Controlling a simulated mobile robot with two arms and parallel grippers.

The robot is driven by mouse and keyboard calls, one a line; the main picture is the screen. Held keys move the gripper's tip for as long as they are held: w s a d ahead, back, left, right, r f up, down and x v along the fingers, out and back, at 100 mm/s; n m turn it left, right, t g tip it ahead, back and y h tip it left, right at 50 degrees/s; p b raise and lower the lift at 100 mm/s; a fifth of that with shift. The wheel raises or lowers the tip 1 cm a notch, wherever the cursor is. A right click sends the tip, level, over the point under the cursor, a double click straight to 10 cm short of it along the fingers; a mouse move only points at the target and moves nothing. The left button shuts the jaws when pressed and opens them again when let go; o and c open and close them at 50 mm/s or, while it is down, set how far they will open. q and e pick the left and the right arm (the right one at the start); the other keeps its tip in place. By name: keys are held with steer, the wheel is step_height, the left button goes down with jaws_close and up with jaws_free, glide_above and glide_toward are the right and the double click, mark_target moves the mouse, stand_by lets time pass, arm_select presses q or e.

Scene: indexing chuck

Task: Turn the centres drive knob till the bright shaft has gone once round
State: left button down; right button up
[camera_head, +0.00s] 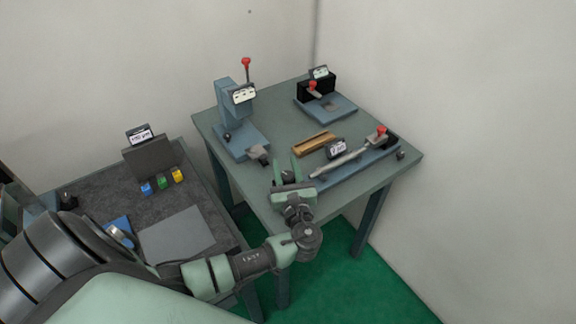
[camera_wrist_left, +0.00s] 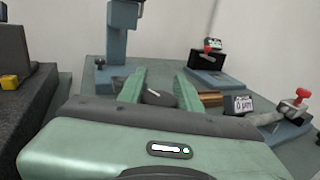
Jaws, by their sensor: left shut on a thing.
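The dark centres drive knob (camera_head: 288,178) is at the near left end of the blue centres bench (camera_head: 350,178). In the left wrist view the knob (camera_wrist_left: 158,98) shows a pale mark on its face. My left gripper (camera_head: 287,168) has its green fingers on either side of the knob and is shut on it; the wrist view shows both fingers (camera_wrist_left: 160,88) too. The bright shaft (camera_head: 338,161) lies along the bench, its right end near a red-topped clamp (camera_head: 381,132). A small display (camera_head: 336,147) stands behind the shaft. My right gripper is in neither view.
Behind stand a blue press-like stand (camera_head: 224,96) with a red-topped lever and a black gauge block (camera_head: 317,87) on a blue base. A wooden tray (camera_head: 314,143) lies behind the shaft. A dark side table (camera_head: 90,190) holds coloured blocks (camera_head: 162,181).

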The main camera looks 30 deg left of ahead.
arm_select(q)
steer(key=n+g+y, duration=0.1)
steer(key=n+g, duration=0.1)
steer(key=n+g+y, duration=0.1)
steer(key=shift+s+a+g+y, duration=0.2)
steer(key=shift+s+g+y, duration=0.05)
steer(key=shift+g+y, duration=0.05)
steer(key=n+g, duration=0.1)
steer(key=g+y+b, duration=0.1)
steer(key=n+g, duration=0.1)
steer(key=g, duration=0.1)
steer(key=shift+s+a+n+y, duration=0.1)
steer(key=shift+s+n+y, duration=0.2)
steer(key=shift+y, duration=0.1)
steer(key=n+g+b, duration=0.1)
steer(key=g, duration=0.1)
steer(key=n+g+b, duration=0.1)
steer(key=g, duration=0.1)
steer(key=s+n+g+b, duration=0.1)
steer(key=n+g, duration=0.1)
steer(key=shift+a+y, duration=0.1)
steer(key=shift+y, duration=0.3)
steer(key=shift+s+n+g+h+b, duration=0.25)
steer(key=shift+n+g+b, duration=0.15)
steer(key=shift+n+g, duration=0.65)
steer(key=shift+s+n+g+h+b, duration=0.15)
steer(key=shift+n+g+h+b, duration=0.3)
steer(key=shift+g, duration=1)
steer(key=shift+s+n+g, duration=0.1)
steer(key=shift+n+g, duration=0.2)
